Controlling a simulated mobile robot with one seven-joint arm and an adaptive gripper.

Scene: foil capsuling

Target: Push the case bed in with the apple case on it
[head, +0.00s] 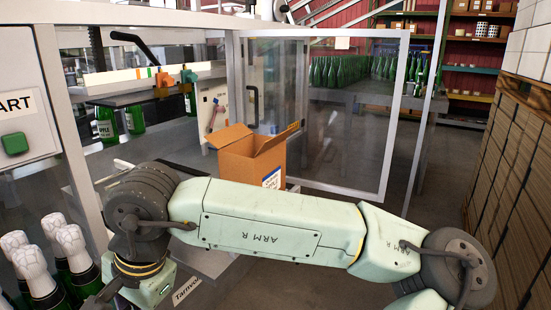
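An open cardboard case (248,158) with raised flaps and a white and blue label stands upright just beyond my arm, in front of the glass-panelled machine. I take it to be the apple case; its label is too small to read. My arm crosses in front of its lower part, so its base and most of what it stands on are hidden. I cannot make out the case bed clearly. My arm's wrist end points down at the lower left, left of the case. My gripper's fingertips do not show.
A clear framed door (318,115) stands behind the case. Foil-topped bottles (72,245) stand at the lower left, below a green start button (15,143). Green bottles fill a table (350,88) at the back. Stacked cardboard (510,150) lines the right; the floor between is clear.

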